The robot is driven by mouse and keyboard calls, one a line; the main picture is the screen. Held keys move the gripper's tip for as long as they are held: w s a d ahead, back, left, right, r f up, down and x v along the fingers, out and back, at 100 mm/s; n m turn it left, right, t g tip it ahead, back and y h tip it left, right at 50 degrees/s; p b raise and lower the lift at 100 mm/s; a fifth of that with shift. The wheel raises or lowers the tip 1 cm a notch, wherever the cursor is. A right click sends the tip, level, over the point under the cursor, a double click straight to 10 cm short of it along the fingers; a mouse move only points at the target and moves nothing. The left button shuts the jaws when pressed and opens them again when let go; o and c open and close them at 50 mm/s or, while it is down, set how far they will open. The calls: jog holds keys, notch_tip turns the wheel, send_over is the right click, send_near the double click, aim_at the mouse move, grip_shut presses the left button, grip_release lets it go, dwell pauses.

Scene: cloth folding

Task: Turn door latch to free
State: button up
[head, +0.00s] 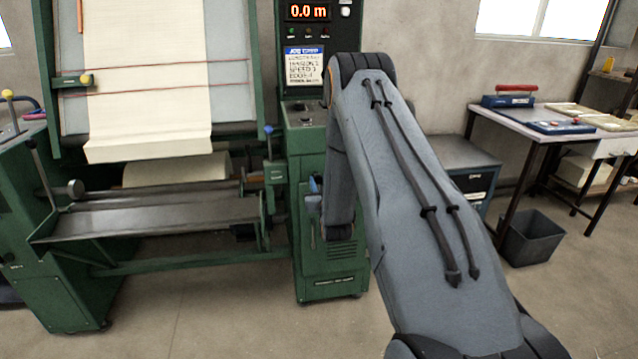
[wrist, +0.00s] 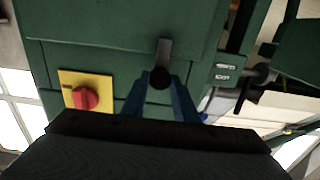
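A grey bar-shaped latch handle with a round black knob (wrist: 164,55) stands against the green cabinet door in the wrist view. My gripper (wrist: 161,82) has its two blue fingers on either side of the black knob. The knob nearly fills the space between the fingertips; whether they touch it I cannot tell. In the head view, my arm hides most of the gripper and latch in front of the green cabinet (head: 334,268); a bit of blue shows at the arm's left edge.
A red rotary switch (wrist: 86,98) on a yellow plate is left of the latch in the wrist view. The green cloth machine (head: 40,235) stands left of the cabinet. A table (head: 545,136) and a dark bin (head: 532,240) are at right. Floor in front is clear.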

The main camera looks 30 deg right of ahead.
jog(key=shift+m, duration=0.4)
jog(key=shift+c, duration=0.4)
jog(key=m+b, duration=0.1)
jog(key=m, duration=0.7)
jog(key=shift+d+m+b, duration=0.1)
jog(key=shift+m+b, duration=0.2)
jog(key=shift+b, duration=0.05)
jog(key=m, duration=0.4)
jog(key=shift+f+b, duration=0.1)
jog(key=shift+b, duration=0.2)
jog(key=m, duration=0.4)
jog(key=shift+m, duration=0.4)
jog(key=o, duration=1)
jog(key=shift+s, duration=0.1)
